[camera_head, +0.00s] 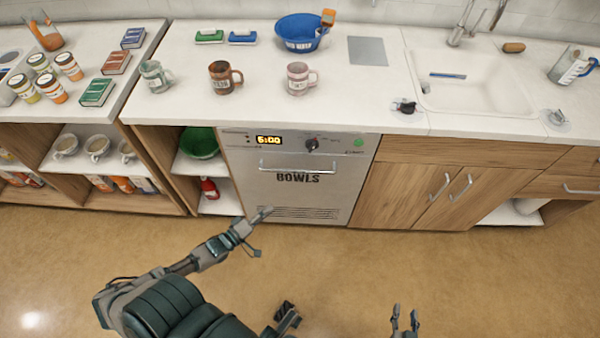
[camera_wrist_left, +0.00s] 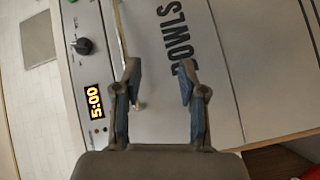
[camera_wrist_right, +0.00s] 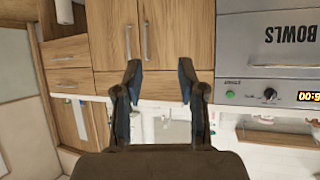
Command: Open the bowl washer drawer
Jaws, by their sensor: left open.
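My right gripper (camera_head: 404,318) is open and empty, low over the floor, away from the drawer.
A panel with a 5:00 display (camera_head: 268,140) and a dark knob (camera_head: 312,145) sits above the handle. Wooden cabinet doors (camera_head: 430,195) stand to the right. Open shelves with a green bowl (camera_head: 199,143) and a red extinguisher-like bottle (camera_head: 209,188) are to the left. The floor in front is clear.

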